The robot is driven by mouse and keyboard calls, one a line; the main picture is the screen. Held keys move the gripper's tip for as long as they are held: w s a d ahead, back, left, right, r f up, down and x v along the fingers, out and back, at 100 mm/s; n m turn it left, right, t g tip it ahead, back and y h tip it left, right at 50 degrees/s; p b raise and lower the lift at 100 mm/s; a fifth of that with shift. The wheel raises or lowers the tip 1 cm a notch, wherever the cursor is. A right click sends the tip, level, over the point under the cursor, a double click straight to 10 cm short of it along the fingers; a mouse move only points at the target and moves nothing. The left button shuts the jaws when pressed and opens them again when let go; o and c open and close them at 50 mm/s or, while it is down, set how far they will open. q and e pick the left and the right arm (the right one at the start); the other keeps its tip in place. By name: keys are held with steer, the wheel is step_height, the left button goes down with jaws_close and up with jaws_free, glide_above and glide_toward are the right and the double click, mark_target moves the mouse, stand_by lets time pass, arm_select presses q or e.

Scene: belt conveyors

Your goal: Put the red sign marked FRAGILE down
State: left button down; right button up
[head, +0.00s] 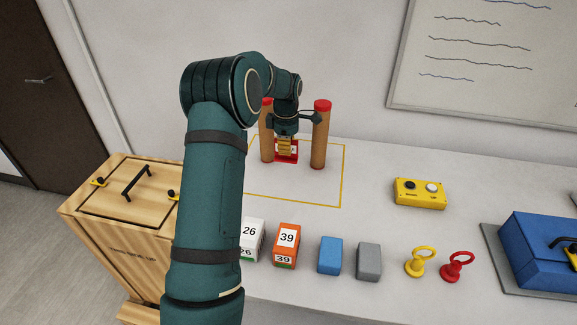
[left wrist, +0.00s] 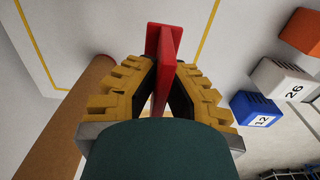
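The red sign (head: 294,157) is low between two brown posts with red tops, the left post (head: 267,140) and the right post (head: 321,135). Its wording cannot be read. My left gripper (head: 286,146) is above it with the fingers pointing down. In the left wrist view the two yellow fingers (left wrist: 165,68) press on both sides of the thin red plate of the sign (left wrist: 162,82), with its wider foot beyond the fingertips. I cannot tell whether the foot touches the table. My right gripper is not in view.
A yellow line (head: 343,175) outlines an area around the posts. Along the front stand a white block (head: 252,235), an orange block (head: 287,240), blue (head: 330,254) and grey (head: 369,260) blocks, and yellow and red ring-topped pieces. A yellow button box (head: 419,194) stands to the right.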

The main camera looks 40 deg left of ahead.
arm_select(q)
step_height(320, 180, down, 9)
steer(key=shift+f+b, duration=0.15)
steer(key=shift+b, duration=0.55)
steer(key=shift+d, duration=0.1)
steer(key=c, duration=1.1)
jaws_free()
steer(key=shift+f, duration=0.1)
steer(key=shift+c, duration=0.2)
step_height(320, 180, up, 12)
steer(key=shift+r+p, duration=0.15)
steer(key=shift+p, duration=0.75)
